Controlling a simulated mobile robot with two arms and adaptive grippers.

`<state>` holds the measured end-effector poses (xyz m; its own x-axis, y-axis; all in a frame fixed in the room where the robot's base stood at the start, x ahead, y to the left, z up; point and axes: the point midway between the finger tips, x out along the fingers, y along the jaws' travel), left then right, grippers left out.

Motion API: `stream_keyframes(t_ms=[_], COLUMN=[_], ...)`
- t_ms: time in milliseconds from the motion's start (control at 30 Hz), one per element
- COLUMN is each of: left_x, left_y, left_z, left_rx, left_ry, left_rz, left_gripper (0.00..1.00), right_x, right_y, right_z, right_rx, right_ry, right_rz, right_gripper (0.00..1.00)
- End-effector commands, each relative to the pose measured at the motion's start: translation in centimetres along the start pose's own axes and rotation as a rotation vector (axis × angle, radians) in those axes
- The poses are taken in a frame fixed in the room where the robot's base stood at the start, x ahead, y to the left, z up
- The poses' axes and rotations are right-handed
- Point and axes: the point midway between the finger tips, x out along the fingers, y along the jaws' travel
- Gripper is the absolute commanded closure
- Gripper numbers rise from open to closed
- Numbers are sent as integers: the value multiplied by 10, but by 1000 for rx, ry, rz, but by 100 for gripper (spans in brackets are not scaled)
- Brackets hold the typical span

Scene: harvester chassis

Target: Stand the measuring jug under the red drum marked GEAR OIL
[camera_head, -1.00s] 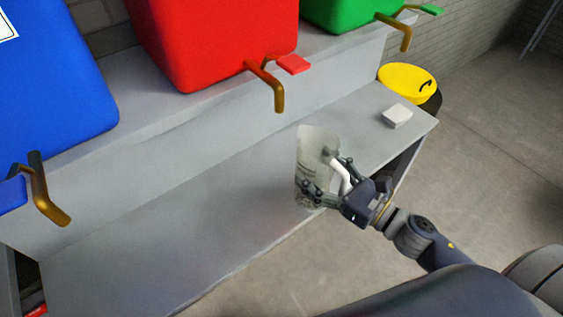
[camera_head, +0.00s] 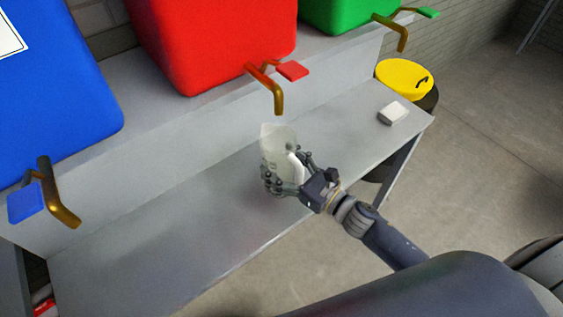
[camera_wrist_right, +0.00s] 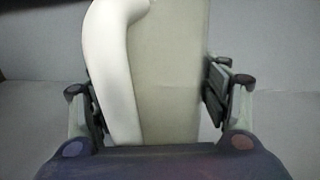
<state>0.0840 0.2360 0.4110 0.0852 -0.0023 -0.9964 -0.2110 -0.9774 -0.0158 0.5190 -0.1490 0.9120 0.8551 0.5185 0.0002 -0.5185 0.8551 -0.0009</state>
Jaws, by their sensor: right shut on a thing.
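The measuring jug (camera_head: 277,143) is translucent and pale with a white handle, and it looks roughly upright. My right gripper (camera_head: 285,182) is shut on it, near its lower part. In the right wrist view the jug (camera_wrist_right: 170,75) and its white handle lie between the two fingers of the gripper (camera_wrist_right: 160,105). The red drum (camera_head: 215,40) stands on the upper shelf, with a brass tap (camera_head: 278,95) and red lever. The jug is below and slightly nearer than this tap's mouth. No GEAR OIL marking shows on the red drum. My left gripper is not in view.
A blue drum (camera_head: 55,90) with a brass tap (camera_head: 60,200) is at left, and a green drum (camera_head: 345,12) at right. The lower grey bench (camera_head: 150,250) is mostly bare. A white block (camera_head: 393,112) lies near its right end, beside a yellow-lidded bin (camera_head: 404,78).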

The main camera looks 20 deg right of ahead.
Motion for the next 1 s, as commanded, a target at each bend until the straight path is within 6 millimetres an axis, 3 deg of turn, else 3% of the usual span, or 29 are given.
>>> stream_keyframes(t_ms=[200,233,300,333,767,1000], left_x=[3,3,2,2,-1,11], left_y=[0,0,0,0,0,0], left_z=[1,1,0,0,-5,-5], left_rx=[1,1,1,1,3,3], left_ry=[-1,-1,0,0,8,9], left_rz=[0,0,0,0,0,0], left_gripper=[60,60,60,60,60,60], right_x=[0,0,0,0,0,-32], right_y=[0,0,0,0,0,0], right_z=[-2,-3,-2,-2,2,-4], right_rx=[0,0,0,0,0,2], right_ry=[-1,0,0,0,1,4], right_rz=[0,0,0,0,0,-1], right_gripper=[57,28,12,10,10,10])
